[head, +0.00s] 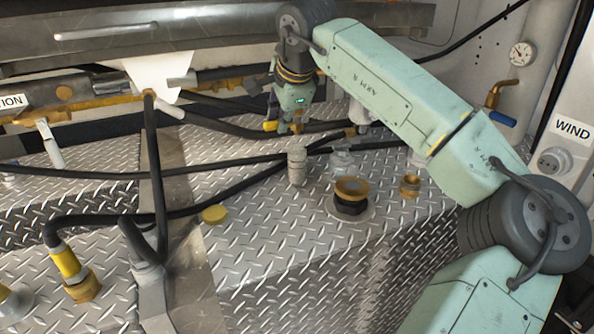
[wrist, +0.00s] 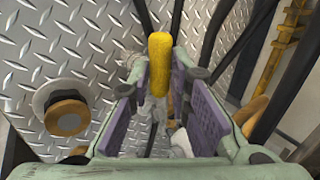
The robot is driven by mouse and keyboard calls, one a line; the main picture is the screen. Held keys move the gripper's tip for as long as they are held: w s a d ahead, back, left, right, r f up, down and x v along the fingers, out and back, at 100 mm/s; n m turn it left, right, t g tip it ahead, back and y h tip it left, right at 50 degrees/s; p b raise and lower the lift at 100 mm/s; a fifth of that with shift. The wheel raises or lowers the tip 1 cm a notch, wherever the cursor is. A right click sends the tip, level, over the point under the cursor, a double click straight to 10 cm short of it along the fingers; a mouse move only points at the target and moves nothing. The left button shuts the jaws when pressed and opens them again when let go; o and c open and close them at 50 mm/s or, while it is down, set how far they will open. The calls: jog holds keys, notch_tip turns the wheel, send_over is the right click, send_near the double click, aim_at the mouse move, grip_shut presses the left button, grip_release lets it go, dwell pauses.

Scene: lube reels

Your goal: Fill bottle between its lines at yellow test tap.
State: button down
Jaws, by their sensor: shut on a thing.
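My gripper (head: 287,118) is at the upper middle of the head view, pointing down above the tread-plate deck. In the wrist view my gripper (wrist: 160,80) has its purple-padded fingers on either side of a yellow, round-ended handle (wrist: 159,62), and is shut on it. The yellow handle (head: 271,126) also shows at the fingertips in the head view. A brass fitting (head: 297,121) sits beside it. Whether these belong to the yellow test tap, I cannot tell. I cannot make out the bottle or its lines; pale shapes behind the fingers are unclear.
Black hoses (head: 205,170) cross the tread-plate deck (head: 265,235). A brass tap with a blue handle (head: 502,118) is on the right wall. The front deck is mostly clear.

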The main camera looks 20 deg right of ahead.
jog(key=c, duration=1.4)
grip_release()
jog(key=shift+f, duration=0.1)
jog(key=v, duration=1.2)
jog(key=shift+d, duration=0.1)
